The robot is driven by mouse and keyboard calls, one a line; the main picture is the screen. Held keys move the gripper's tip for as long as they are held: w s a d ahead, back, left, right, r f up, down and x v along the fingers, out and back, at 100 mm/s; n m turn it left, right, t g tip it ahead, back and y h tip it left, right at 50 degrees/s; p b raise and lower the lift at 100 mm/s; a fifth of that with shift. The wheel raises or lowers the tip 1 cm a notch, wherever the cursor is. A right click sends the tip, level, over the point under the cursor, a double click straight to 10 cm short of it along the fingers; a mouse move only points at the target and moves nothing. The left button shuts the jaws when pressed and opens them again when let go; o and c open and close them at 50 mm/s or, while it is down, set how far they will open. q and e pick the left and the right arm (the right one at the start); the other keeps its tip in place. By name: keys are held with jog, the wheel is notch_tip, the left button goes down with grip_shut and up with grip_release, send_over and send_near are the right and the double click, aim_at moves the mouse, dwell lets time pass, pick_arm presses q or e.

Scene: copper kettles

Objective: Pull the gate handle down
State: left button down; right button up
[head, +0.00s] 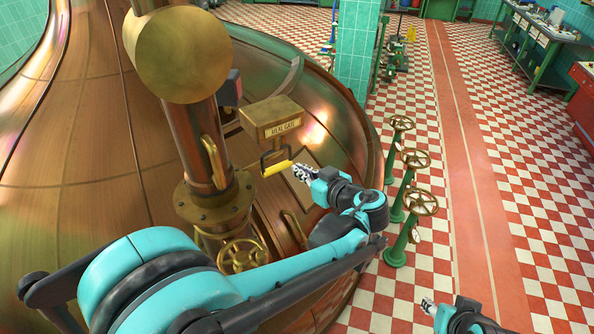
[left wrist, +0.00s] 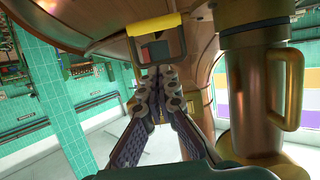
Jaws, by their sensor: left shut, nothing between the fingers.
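The gate handle is a yellow grip (head: 277,168) on a dark bracket, below a brass box (head: 272,118) labelled MEAL GATE on the copper kettle. In the left wrist view, the yellow grip (left wrist: 154,23) lies across the top, just beyond my fingertips. My left gripper (head: 297,172) is shut and empty, close to the right end of the grip. The left wrist view shows its fingers (left wrist: 160,76) together, pointing at the handle's frame. I cannot tell whether they touch it. My right gripper (head: 428,305) is low in the head view, far from the handle; its finger opening is unclear.
A thick copper pipe (head: 195,140) with a brass loop handle (head: 214,162) stands left of the gate. A brass handwheel (head: 241,253) sits below it. Several green valve stands (head: 411,216) rise at right. The checkered floor beyond is open.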

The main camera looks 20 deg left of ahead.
aim_at(282, 169)
pick_arm(q)
jog(key=x, duration=0.3)
jog(key=f+x, duration=0.1)
jog(key=x, duration=0.5)
jog(key=shift+f, duration=0.35)
jog(key=shift+w+a+f, duration=0.2)
jog(key=shift+a+f, duration=0.15)
jog(key=shift+f, duration=0.4)
notch_tip(282, 169, down, 7)
jog(key=b, duration=0.6)
jog(key=shift+f+b, duration=0.25)
jog(key=shift+b, duration=0.15)
jog(key=shift+d, duration=0.1)
